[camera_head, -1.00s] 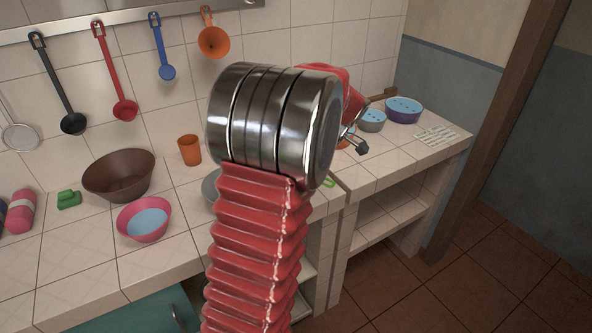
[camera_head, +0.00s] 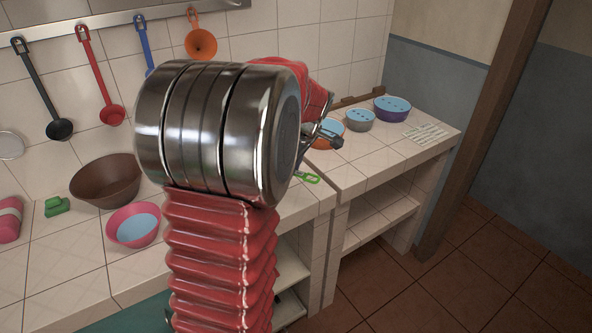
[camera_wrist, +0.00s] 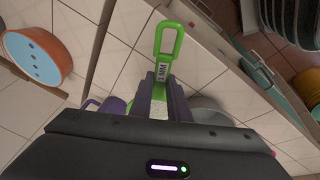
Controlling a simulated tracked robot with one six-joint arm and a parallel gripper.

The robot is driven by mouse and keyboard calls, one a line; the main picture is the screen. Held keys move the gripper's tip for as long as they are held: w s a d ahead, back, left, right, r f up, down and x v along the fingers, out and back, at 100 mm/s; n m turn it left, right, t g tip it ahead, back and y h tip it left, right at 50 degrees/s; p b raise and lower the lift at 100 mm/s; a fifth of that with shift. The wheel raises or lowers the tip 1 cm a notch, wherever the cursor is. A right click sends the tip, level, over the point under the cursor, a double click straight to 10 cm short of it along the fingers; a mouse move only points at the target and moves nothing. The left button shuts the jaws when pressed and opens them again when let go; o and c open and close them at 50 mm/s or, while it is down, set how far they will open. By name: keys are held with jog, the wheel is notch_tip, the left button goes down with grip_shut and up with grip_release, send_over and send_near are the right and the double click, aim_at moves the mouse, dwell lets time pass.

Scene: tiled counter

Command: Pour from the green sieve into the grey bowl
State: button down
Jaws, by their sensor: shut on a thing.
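The green sieve's handle with a looped end (camera_wrist: 168,42) points away from my gripper in the wrist view. My gripper (camera_wrist: 160,92) is shut on this handle. The handle's loop also shows in the head view (camera_head: 308,178), just right of my arm. The sieve's basket is hidden behind my gripper and arm, so its contents and tilt cannot be told. A grey rounded surface, possibly the grey bowl (camera_wrist: 212,112), shows partly behind the gripper in the wrist view. In the head view my arm covers that area. Another small grey bowl with a blue inside (camera_head: 360,120) stands at the back right.
An orange bowl (camera_head: 328,134) and a purple bowl (camera_head: 393,108) flank that small grey bowl. A brown bowl (camera_head: 106,182) and a pink bowl (camera_head: 134,226) stand left of my arm. Ladles hang on the wall. The counter's front edge is close below the gripper.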

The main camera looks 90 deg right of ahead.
jog(key=w+a+r+g+h, duration=0.1)
jog(key=w+a+r+g, duration=0.2)
jog(key=w, duration=0.3)
jog(key=shift+w+r+n+g+h, duration=0.2)
jog(key=shift+r+n+g+h, duration=0.15)
jog(key=shift+r, duration=0.35)
dwell(0.4)
jog(key=shift+w+a+f+g+h, duration=0.15)
jog(key=shift+w+g+h, duration=0.1)
jog(key=shift+w+g, duration=0.15)
dwell(0.3)
jog(key=w+a+r+n+g+h, duration=0.2)
jog(key=w+a+r+g+h, duration=0.1)
jog(key=w+g, duration=0.3)
jog(key=shift+w+r+g+h, duration=0.15)
jog(key=shift+w+g+h, duration=0.15)
jog(key=shift+g+h, duration=0.55)
dwell(1.9)
dwell(0.3)
